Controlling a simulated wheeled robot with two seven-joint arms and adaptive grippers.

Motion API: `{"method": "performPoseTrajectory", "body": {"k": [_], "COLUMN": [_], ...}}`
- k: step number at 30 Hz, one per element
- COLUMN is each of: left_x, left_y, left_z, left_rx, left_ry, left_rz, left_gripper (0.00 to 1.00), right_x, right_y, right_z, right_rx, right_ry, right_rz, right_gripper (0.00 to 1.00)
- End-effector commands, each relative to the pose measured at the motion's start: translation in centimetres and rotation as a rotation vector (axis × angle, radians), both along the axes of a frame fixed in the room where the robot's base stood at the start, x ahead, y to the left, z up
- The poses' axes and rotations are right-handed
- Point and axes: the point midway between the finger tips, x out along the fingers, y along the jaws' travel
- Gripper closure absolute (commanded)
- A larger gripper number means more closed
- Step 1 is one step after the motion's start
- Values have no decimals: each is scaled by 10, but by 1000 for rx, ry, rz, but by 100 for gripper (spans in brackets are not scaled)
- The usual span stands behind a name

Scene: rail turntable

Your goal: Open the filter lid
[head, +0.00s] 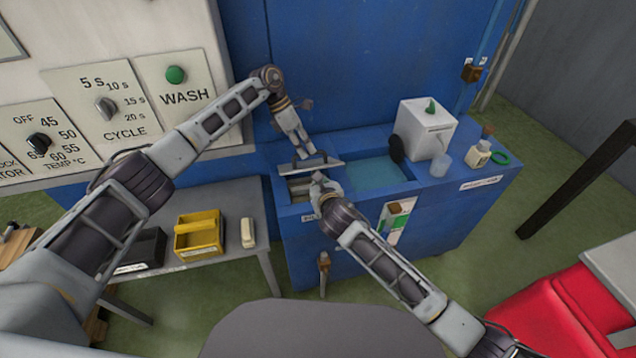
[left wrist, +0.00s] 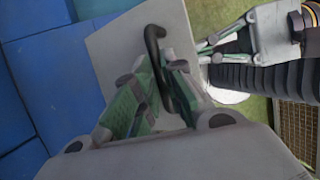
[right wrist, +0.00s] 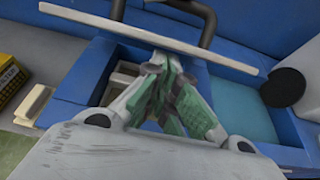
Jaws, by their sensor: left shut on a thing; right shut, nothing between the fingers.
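The filter lid (head: 318,166) is a light grey plate with a dark handle, on the left part of the blue cabinet top. It is raised and tilted above an opening (head: 299,186). My left gripper (head: 308,150) is shut on the lid's handle; the left wrist view shows the dark curved handle (left wrist: 153,50) between its fingers and the pale plate (left wrist: 115,50) behind. My right gripper (head: 318,182) is shut and empty, over the opening. In the right wrist view, the lid (right wrist: 150,28) is seen edge-on beyond the closed right fingers (right wrist: 165,70), with pale compartments (right wrist: 122,82) below.
A water basin (head: 375,174) lies right of the opening. A black round disc (head: 396,149), a white box (head: 425,128), a clear cup (head: 440,165) and a small bottle (head: 478,153) stand farther right. A side table holds a yellow bin (head: 198,235).

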Motion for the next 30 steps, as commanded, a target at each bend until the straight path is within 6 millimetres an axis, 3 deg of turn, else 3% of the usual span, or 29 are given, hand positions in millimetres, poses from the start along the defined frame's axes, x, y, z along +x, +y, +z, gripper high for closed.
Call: {"method": "performPoseTrajectory", "body": {"k": [29, 30], "left_x": [-4, -4], "left_y": [1, 1], "left_z": [-7, -7], "left_rx": [9, 8], "left_ry": [14, 13], "left_rz": [-3, -3], "left_gripper": [100, 83], "right_x": [13, 13], "right_y": [3, 3], "right_z": [25, 25], "right_rx": [7, 7], "right_ry": [-16, -15], "right_rz": [-1, 0], "right_gripper": [100, 100]}}
